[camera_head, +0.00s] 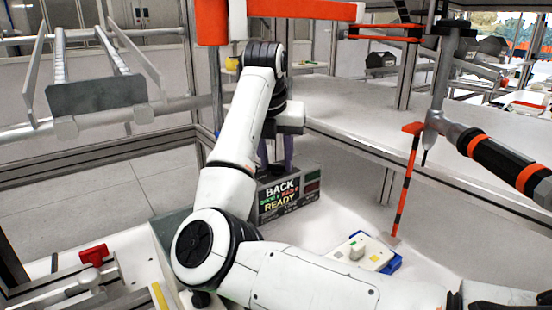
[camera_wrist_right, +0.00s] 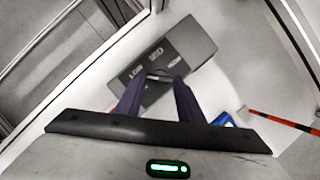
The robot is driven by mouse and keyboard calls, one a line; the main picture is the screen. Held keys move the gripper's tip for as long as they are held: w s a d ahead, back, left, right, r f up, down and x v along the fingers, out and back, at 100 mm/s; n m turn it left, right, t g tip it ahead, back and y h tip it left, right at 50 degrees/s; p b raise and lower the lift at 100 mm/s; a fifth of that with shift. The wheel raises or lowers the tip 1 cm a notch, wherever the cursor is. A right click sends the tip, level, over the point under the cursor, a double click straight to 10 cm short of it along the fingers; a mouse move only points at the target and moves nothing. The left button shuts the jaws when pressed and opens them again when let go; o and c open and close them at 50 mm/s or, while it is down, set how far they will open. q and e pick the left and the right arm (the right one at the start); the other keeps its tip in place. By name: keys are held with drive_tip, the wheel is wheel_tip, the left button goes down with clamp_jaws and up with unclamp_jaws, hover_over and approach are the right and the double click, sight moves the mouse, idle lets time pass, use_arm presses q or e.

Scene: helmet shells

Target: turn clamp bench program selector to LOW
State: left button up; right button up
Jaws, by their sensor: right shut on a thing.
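The clamp bench program selector box is a dark grey box (camera_head: 312,186) with a lit front panel reading BACK and READY. In the right wrist view its top face (camera_wrist_right: 192,42) carries a LOW label (camera_wrist_right: 137,71), a second label that seems to read STD, and a third too small to read. My right gripper (camera_head: 275,168) reaches down onto the box top from above. In the wrist view its dark purple fingers (camera_wrist_right: 158,84) are shut on the selector knob, which they mostly hide. I cannot tell where the knob points. My left gripper is not in view.
A red handle (camera_head: 94,254) is at lower left. An orange beam (camera_head: 290,10) crosses above.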

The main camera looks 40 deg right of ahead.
drive_tip(key=shift+a+r+m+p, duration=0.1)
drive_tip(key=shift+r+m+p, duration=0.05)
drive_tip(key=shift+m+p, duration=0.25)
drive_tip(key=shift+m, duration=0.3)
drive_tip(key=o, duration=1.1)
drive_tip(key=shift+c, duration=0.2)
